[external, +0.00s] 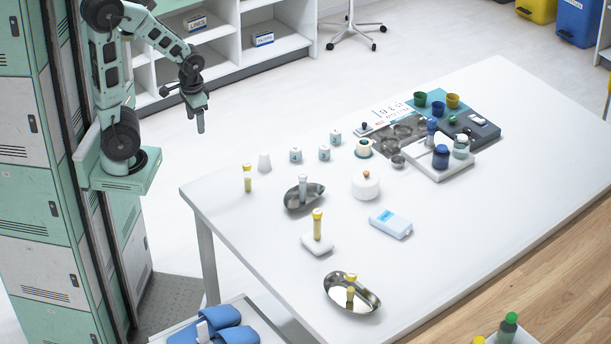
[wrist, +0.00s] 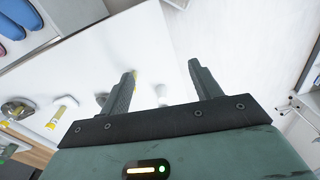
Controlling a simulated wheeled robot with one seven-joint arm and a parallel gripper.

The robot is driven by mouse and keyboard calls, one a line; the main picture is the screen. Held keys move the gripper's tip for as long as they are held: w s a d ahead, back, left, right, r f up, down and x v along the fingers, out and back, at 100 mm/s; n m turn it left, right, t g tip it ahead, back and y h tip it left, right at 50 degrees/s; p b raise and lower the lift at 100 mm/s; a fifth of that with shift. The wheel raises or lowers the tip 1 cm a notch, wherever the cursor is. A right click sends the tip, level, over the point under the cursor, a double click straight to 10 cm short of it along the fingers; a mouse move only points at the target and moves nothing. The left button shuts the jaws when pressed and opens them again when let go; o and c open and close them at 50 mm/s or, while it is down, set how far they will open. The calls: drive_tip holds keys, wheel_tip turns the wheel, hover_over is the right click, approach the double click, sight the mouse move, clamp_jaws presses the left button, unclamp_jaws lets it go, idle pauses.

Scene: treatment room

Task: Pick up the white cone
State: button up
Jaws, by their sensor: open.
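The white cone (external: 264,162) stands on the white table (external: 270,241) near its far left edge, to the right of a yellow-capped tube. In the wrist view a small white object that looks like the cone (wrist: 161,94) shows between my two fingers, well beyond them. My gripper (external: 200,124) hangs from the arm at the upper left, off the table's edge and apart from the cone. In the wrist view my gripper (wrist: 160,72) has its fingers spread and nothing between them.
A yellow-capped tube (external: 247,178) stands left of the cone. Small white jars (external: 295,155) stand to its right. A metal kidney dish (external: 291,202) lies in front. A lidded white pot (external: 365,185) and a blue-white box (external: 390,223) sit further right. Shelving (external: 232,39) stands behind.

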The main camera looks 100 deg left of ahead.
drive_tip(key=w+a+b, duration=0.1)
drive_tip(key=w+a, duration=0.5)
drive_tip(key=w, duration=0.2)
drive_tip(key=n+b, duration=0.1)
hover_over(264, 152)
wheel_tip(264, 152, down, 3)
drive_tip(key=shift+n+h, duration=0.3)
wheel_tip(264, 152, down, 11)
drive_tip(key=shift+w+d+f+p, duration=0.1)
drive_tip(key=shift+w+f+p, duration=0.1)
drive_tip(key=shift+p, duration=0.35)
drive_tip(key=shift+s+f+p, duration=0.2)
drive_tip(key=shift+f+p, duration=0.45)
drive_tip(key=shift+f, duration=2.6)
drive_tip(key=c, duration=1)
